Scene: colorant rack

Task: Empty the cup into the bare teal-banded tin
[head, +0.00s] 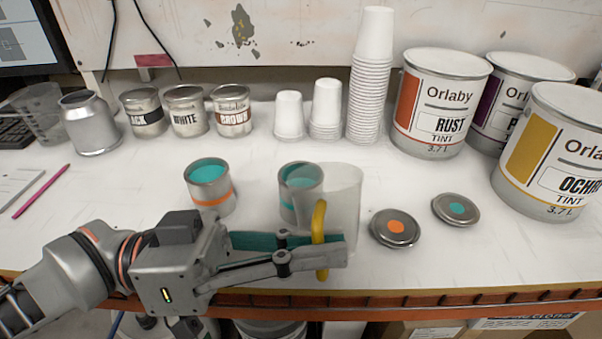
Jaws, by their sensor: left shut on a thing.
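A clear, see-through cup (343,205) with a yellow handle (320,222) stands out in front of the tins, roughly upright. My left gripper (318,252) is shut on the yellow handle. The teal-banded tin (287,207) is unlabelled and lidless, just left of and behind the cup, which overlaps its right side. Teal shows inside its mouth. I cannot tell whether cup and tin touch, or what the cup holds. An orange-banded tin (209,190), also open with teal inside, stands further left. My right gripper is not in view.
An orange-dotted lid (395,228) and a teal-dotted lid (456,209) lie right of the cup. Labelled small tins (186,111), white cup stacks (369,90) and large Orlaby tins (436,105) line the back. A metal can (90,123) and pink pencil (41,191) are left.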

